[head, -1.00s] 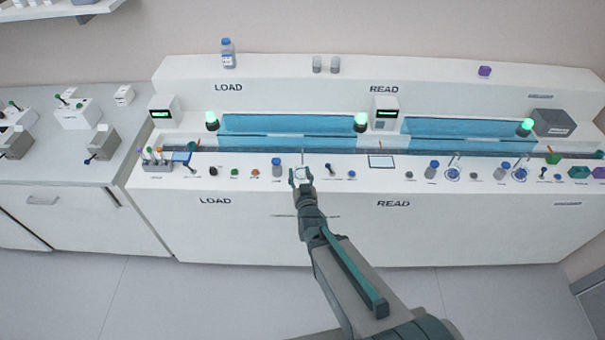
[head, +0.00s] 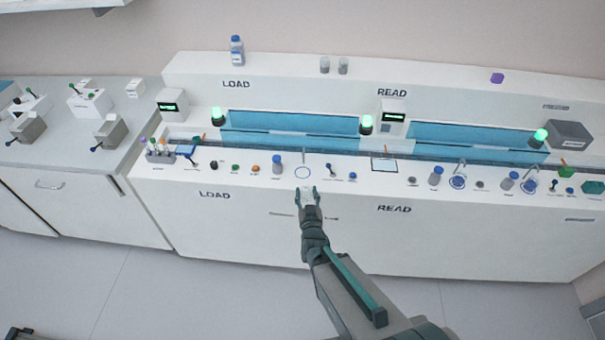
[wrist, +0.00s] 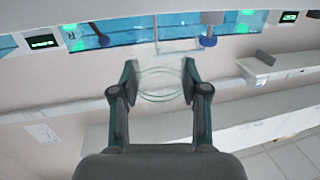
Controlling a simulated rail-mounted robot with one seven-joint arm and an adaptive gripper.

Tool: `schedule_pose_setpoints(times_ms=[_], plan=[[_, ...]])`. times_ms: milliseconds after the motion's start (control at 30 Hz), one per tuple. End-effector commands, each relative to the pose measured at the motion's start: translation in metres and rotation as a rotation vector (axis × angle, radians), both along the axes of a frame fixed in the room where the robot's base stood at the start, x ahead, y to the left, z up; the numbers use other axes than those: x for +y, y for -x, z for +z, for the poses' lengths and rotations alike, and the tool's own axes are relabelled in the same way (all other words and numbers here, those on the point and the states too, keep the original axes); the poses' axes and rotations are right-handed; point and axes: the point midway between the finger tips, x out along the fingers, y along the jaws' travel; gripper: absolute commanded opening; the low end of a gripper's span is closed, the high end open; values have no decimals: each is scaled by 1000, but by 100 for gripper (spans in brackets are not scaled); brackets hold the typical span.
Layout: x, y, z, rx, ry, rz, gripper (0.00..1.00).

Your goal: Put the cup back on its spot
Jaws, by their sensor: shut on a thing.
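My gripper (head: 308,194) is in front of the counter's front edge in the head view. In the wrist view, my gripper (wrist: 160,84) is shut on a clear, see-through cup (wrist: 160,95), whose round rims show as thin ellipses between the fingers. In the head view the cup is too faint to make out well. A thin blue ring (head: 303,173) is marked on the white counter (head: 345,190), just beyond the fingertips. The ring looks empty, and the gripper is apart from it.
A blue-capped bottle (head: 277,165) stands left of the ring. A small dark stick with a blue end (head: 328,174) and a blue cap (head: 352,176) lie to its right. Two more blue rings (head: 457,183) with things on them are farther right. The floor in front is clear.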

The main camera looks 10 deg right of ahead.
Motion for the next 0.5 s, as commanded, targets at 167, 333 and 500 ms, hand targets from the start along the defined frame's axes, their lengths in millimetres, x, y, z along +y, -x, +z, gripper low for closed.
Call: schedule_pose_setpoints(times_ms=[167, 333, 500], plan=[[-3, -21, -6, -4, -1, -1, 11], [-4, -40, -7, -3, -1, -1, 11], [-6, -56, -7, -3, -1, -2, 11]])
